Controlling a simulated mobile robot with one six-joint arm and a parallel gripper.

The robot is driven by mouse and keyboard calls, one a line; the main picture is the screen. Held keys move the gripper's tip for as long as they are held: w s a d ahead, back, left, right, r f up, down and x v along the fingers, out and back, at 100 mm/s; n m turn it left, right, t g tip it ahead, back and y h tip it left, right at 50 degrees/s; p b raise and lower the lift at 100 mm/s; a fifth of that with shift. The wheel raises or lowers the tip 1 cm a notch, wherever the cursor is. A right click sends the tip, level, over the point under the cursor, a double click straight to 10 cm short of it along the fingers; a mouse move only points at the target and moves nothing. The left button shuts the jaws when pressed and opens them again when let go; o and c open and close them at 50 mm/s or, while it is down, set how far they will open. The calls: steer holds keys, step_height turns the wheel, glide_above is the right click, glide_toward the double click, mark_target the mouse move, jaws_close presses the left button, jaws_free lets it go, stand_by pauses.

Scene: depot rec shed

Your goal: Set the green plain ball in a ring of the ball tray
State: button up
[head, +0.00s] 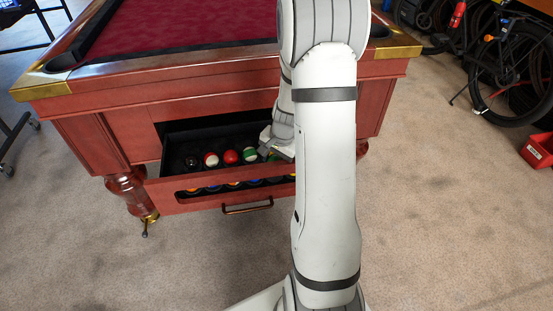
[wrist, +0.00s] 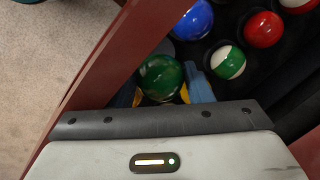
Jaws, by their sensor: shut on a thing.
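The green plain ball (wrist: 160,76) sits between the blue finger pads of my gripper (wrist: 163,86) in the wrist view, and the fingers are shut on it. It is over the drawer, close to its red wooden wall. I cannot tell whether it touches anything below. In the head view my gripper (head: 277,148) is at the right part of the drawer, its fingers and the held ball hidden. The black ball tray (head: 179,143) lies in the open drawer, holding several balls. Its rings are hard to make out.
Near the held ball are a blue ball (wrist: 194,20), a green-striped ball (wrist: 228,62) and a red ball (wrist: 263,29). The drawer front (head: 222,199) has a slot showing more balls. The pool table (head: 190,80) overhangs the drawer's back.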

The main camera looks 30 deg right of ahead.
steer(key=shift+f, duration=0.1)
steer(key=o, duration=1.1)
steer(key=shift+o, duration=0.2)
steer(key=r+p, duration=0.1)
steer(key=r, duration=0.1)
steer(key=s+r, duration=0.1)
steer(key=r, duration=0.2)
steer(key=r+p, duration=0.1)
steer(key=r, duration=0.1)
steer(key=shift+s+d+r+p, duration=0.15)
steer(key=shift+d+r+p, duration=0.15)
steer(key=shift+d+r, duration=0.1)
steer(key=s+a+r+n+p, duration=0.4)
steer(key=s+a+r+p, duration=0.1)
steer(key=r, duration=0.7)
steer(key=s+a+r+n+p, duration=0.3)
steer(key=s+r+p, duration=0.4)
steer(key=r, duration=0.5)
steer(key=s+a+r+n+h+p, duration=0.1)
steer(key=s+a+r+n+p, duration=0.3)
steer(key=r+p, duration=0.5)
step_height(320, 180, up, 4)
steer(key=s+a, duration=0.1)
steer(key=a, duration=0.1)
steer(key=shift+s+a+n+t+p, duration=0.3)
steer(key=shift+s+t+p, duration=0.1)
